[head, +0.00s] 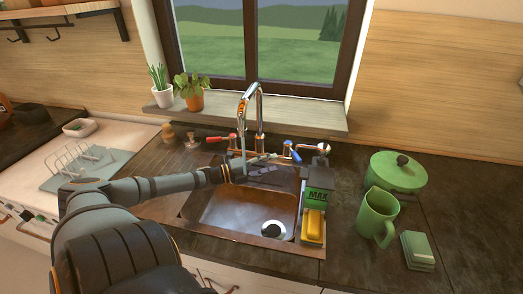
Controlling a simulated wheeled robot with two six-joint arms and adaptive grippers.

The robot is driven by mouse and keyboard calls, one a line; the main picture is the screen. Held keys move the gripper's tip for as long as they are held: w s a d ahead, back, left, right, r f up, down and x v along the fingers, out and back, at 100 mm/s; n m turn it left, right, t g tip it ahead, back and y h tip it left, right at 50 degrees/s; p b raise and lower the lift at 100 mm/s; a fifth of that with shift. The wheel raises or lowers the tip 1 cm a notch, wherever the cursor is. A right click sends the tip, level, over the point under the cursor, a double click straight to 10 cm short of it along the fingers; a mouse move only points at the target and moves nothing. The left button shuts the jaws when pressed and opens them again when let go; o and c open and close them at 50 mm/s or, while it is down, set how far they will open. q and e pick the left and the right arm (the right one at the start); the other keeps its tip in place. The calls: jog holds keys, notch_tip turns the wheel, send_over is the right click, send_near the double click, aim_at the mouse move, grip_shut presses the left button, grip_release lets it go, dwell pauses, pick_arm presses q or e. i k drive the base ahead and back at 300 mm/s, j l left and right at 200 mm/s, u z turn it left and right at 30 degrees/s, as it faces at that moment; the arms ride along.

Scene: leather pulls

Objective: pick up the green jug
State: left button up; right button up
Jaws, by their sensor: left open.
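The green jug (375,218) stands upright on the dark counter to the right of the sink, its handle toward the lower right. My left gripper (260,165) reaches in from the left over the back of the sink, near the tap. It is open and looks empty, well to the left of the jug and apart from it. My right gripper is not in the head view.
A green lidded pot (398,174) stands just behind the jug, and a green block-shaped item (418,250) lies at its front right. A sink caddy (314,218) and the sink's right edge lie between gripper and jug. The tap (259,110) rises behind the sink.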

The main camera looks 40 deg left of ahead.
aim_at(378, 211)
jog(key=k, duration=1.5)
